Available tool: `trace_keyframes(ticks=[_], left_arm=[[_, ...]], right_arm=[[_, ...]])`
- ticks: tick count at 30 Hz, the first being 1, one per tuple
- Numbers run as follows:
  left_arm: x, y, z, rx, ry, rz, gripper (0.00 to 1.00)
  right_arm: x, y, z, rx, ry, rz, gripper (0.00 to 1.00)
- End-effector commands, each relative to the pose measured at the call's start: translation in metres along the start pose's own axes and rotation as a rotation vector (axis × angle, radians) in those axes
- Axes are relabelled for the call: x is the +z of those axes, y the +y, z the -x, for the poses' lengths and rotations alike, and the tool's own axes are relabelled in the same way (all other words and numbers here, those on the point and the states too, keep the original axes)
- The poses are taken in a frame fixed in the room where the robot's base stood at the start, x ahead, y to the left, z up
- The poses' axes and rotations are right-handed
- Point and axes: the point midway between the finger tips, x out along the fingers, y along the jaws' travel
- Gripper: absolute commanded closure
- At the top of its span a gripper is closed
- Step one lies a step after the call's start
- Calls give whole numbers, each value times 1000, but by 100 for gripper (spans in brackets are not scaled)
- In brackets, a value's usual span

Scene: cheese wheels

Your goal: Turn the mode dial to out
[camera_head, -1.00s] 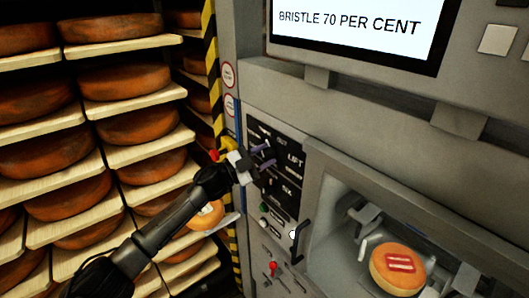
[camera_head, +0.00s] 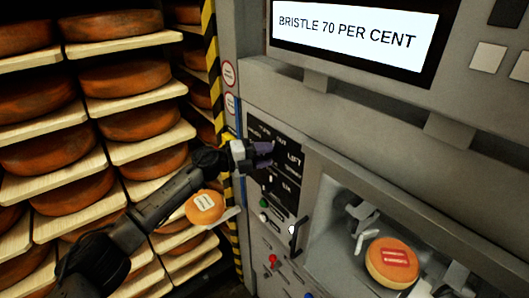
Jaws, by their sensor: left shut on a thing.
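The black control panel (camera_head: 283,187) is on the grey machine front, with small white lettering that includes LIFT. My left gripper (camera_head: 264,152) reaches in from the left and is at the upper part of this panel. Its fingers are shut on the mode dial, which they mostly hide. I cannot read which mark the dial points to. My right gripper is not in view.
A screen (camera_head: 350,35) above reads BRISTLE 70 PER CENT. Racks of cheese wheels (camera_head: 125,75) fill the left. A labelled cheese (camera_head: 205,207) sits beside my arm. Another cheese (camera_head: 392,263) lies in the machine's bay. A black handle (camera_head: 296,236) and red knob (camera_head: 272,260) are below the panel.

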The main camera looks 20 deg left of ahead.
Motion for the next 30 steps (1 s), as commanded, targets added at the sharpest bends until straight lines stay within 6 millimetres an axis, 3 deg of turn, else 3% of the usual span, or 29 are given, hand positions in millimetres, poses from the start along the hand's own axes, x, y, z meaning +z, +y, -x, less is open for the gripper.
trace_keyframes(ticks=[12, 27, 28, 30], left_arm=[[0, -1, 0, 55, 1, -135, 85], [-1, -1, -1, 60, 1, -147, 85], [-1, -1, -1, 60, 1, -147, 61], [-1, -1, -1, 60, 1, -147, 54]], right_arm=[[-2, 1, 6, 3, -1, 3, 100], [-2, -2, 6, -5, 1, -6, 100], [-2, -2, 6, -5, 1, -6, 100], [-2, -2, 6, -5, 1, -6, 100]])
